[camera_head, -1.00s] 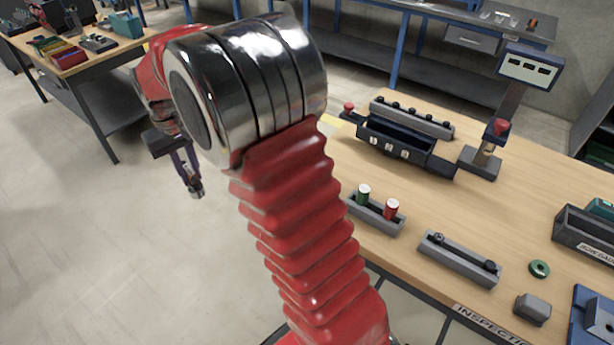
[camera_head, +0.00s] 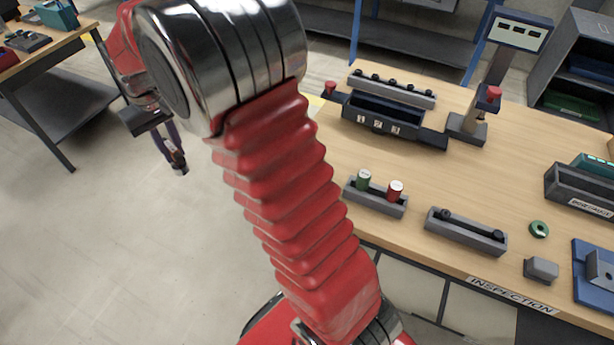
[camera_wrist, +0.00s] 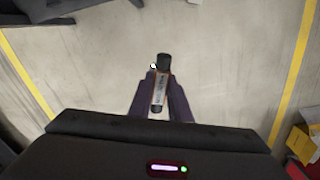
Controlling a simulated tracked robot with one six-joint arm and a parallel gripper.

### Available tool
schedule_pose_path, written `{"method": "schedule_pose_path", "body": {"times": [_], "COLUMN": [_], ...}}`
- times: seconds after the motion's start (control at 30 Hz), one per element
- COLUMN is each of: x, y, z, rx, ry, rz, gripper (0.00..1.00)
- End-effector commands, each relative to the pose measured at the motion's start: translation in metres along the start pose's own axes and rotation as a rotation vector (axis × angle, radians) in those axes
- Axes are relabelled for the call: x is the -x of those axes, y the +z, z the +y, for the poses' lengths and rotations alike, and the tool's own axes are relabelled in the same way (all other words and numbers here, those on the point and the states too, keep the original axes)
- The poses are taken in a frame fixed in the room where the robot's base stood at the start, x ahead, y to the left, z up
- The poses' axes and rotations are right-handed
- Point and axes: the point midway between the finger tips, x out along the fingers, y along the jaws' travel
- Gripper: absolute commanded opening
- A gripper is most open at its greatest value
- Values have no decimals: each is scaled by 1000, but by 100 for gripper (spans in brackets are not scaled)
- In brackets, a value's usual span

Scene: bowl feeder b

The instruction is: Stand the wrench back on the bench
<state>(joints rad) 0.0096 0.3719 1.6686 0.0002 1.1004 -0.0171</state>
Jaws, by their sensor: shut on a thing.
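My gripper (camera_head: 174,152) hangs at the left in the head view, over the open floor and left of the bench (camera_head: 450,185). In the wrist view my gripper (camera_wrist: 160,92) is shut on a small, slim object with dark ends and a pale, orange-edged middle. I take this object to be the wrench (camera_wrist: 160,85). In the head view only a small dark piece with a light tip (camera_head: 181,169) shows at the fingertips. Most of the held thing is hidden by the jaws, and its full shape cannot be told.
The bench carries a grey rack with green and red cylinders (camera_head: 376,197), a long grey holder (camera_head: 465,231), a black tray (camera_head: 390,118), a display stand (camera_head: 519,33), a green ring (camera_head: 539,229) and a grey block (camera_head: 541,269). Another table (camera_head: 50,60) stands far left. Bare wood lies mid-bench.

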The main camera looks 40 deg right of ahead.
Motion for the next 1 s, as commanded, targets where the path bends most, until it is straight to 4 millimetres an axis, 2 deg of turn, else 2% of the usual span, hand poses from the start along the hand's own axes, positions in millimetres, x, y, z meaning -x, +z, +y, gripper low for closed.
{"method": "schedule_pose_path", "body": {"times": [0.17,0.27,0.47,0.7,1.0], "x": [2,7,26,51,75], "y": [2,8,37,92,172], "z": [8,22,74,141,203], "rx": [-4,4,51,133,236], "ry": [0,0,1,1,2], "rz": [1,1,4,3,3], "gripper": [0,0,0,0,0]}}
